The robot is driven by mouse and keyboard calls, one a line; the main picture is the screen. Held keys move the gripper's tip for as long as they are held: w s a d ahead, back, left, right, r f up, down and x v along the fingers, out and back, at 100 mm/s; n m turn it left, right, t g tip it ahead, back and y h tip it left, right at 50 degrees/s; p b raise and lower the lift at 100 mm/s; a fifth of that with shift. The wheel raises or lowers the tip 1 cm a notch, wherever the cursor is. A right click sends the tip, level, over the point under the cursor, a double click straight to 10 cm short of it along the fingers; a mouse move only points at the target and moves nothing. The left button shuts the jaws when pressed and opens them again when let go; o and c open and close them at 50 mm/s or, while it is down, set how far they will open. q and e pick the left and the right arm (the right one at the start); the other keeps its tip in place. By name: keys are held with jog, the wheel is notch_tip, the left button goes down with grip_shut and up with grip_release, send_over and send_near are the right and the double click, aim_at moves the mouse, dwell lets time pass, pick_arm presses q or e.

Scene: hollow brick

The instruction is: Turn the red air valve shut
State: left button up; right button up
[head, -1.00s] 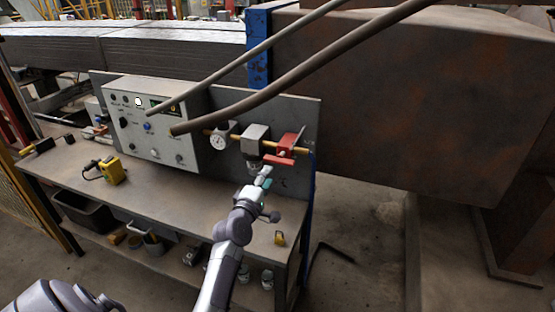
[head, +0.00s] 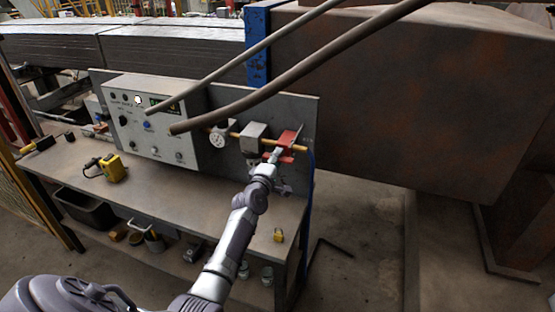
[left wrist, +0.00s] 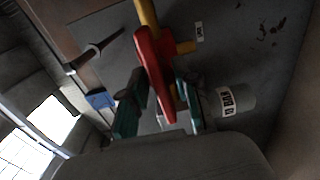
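The red air valve (head: 288,139) sits on the yellow pipe at the right end of the bench's back panel. Its long red handle (left wrist: 149,55) runs down the middle of the left wrist view and crosses the yellow pipe. My left gripper (head: 275,157) is at the valve, just below and in front of it. In the left wrist view its two teal fingers (left wrist: 160,103) are apart, with the lower end of the red handle between them. I cannot tell whether either finger touches the handle. My right gripper is not in view.
A pressure gauge (head: 217,138) and a grey box (head: 254,132) sit left of the valve. A control box (head: 150,120) stands on the bench (head: 160,190). A yellow padlock (head: 278,236) lies near the bench's right end. Two thick bars cross above the panel.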

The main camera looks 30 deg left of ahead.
pick_arm(q)
grip_shut()
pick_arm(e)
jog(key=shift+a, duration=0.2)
pick_arm(q)
jog(key=shift+m, duration=0.3)
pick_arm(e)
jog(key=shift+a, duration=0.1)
pick_arm(q)
jog(key=m, duration=0.3)
jog(key=shift+m, duration=0.3)
jog(key=m, duration=0.3)
jog(key=shift+m, duration=0.3)
jog(key=m, duration=0.5)
jog(key=shift+f, duration=0.1)
jog(key=shift+m, duration=2.5)
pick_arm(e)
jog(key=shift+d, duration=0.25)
pick_arm(q)
jog(key=shift+f, duration=0.1)
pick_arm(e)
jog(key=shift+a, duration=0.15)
